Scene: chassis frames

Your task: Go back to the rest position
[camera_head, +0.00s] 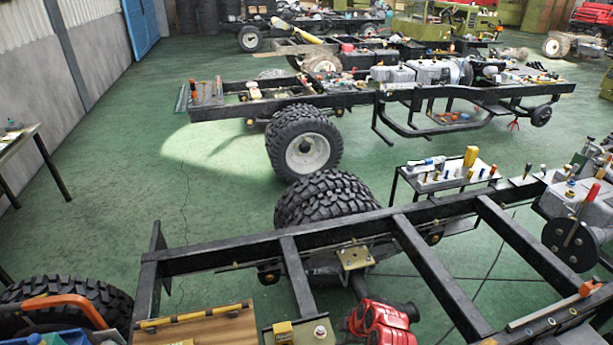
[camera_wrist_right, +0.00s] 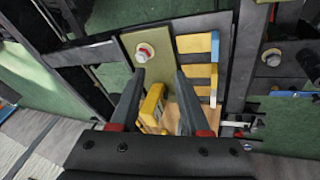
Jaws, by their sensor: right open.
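My right gripper (camera_wrist_right: 159,74) shows in the right wrist view. Its two dark fingers are spread apart and nothing is held between them. A yellow block (camera_wrist_right: 152,105) shows in the gap between the fingers; whether a finger touches it I cannot tell. An olive plate (camera_wrist_right: 205,48) with a round red and white knob (camera_wrist_right: 144,52) lies beyond the fingertips. In the head view the same plate sits at the bottom edge, with the yellow block (camera_head: 283,331) and the knob (camera_head: 320,332) on it. I cannot make out either gripper in the head view.
A black chassis frame (camera_head: 430,275) crosses the front. A wooden board (camera_head: 205,330) and red part (camera_head: 378,322) are at its near side. A small tool table (camera_head: 440,183) stands behind it. More chassis stand further back. Green floor (camera_head: 110,180) is free at the left.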

